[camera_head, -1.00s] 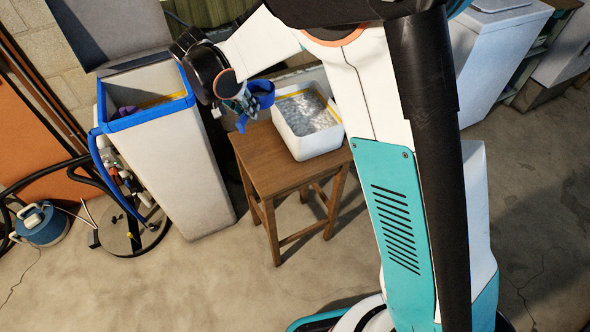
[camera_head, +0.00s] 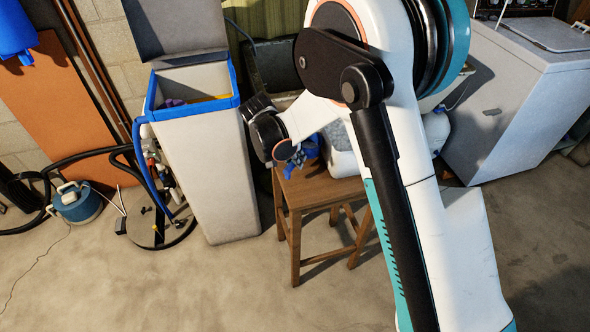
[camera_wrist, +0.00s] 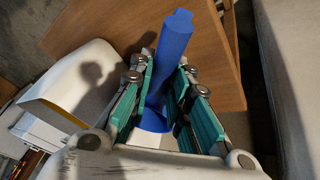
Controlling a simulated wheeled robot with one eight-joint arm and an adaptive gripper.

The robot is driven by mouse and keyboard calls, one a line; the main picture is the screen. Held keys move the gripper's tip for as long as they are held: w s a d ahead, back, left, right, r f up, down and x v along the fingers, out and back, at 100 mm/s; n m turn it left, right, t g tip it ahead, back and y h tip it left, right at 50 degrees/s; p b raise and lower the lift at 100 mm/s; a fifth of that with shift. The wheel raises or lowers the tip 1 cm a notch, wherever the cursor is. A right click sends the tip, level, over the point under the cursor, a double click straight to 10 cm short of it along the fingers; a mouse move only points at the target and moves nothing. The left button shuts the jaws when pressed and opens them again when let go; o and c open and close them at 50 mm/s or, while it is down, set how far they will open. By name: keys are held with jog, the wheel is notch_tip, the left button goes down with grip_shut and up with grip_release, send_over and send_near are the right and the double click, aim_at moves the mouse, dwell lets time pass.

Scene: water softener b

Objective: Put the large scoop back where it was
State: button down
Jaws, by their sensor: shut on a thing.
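My gripper (camera_head: 291,158) is shut on a blue scoop (camera_head: 309,150). In the wrist view, the blue scoop (camera_wrist: 174,48) runs between the teal finger pads of my gripper (camera_wrist: 167,72), and its long narrow part points away from the wrist. Its near end is partly hidden by the fingers. In the head view, the scoop is over the wooden stool (camera_head: 320,192), beside a white tub (camera_head: 342,158). My arm hides much of the tub. The white tub (camera_wrist: 85,70) also shows left of the gripper in the wrist view.
A tall pale cabinet (camera_head: 208,165) with a blue rim stands open left of the stool. Hoses and a blue pump (camera_head: 76,203) lie at left. A blue object (camera_head: 15,32) is at the upper left edge. A white appliance (camera_head: 525,95) stands at right. Front floor is clear.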

jog(key=shift+f+b, duration=0.75)
jog(key=shift+f, duration=1.3)
jog(key=shift+f, duration=0.1)
jog(key=c, duration=1.5)
grip_release()
jog(key=shift+r, duration=0.2)
jog(key=p+v, duration=0.4)
jog(key=v, duration=0.8)
jog(key=shift+s+d, duration=0.1)
jog(key=shift+f, duration=0.1)
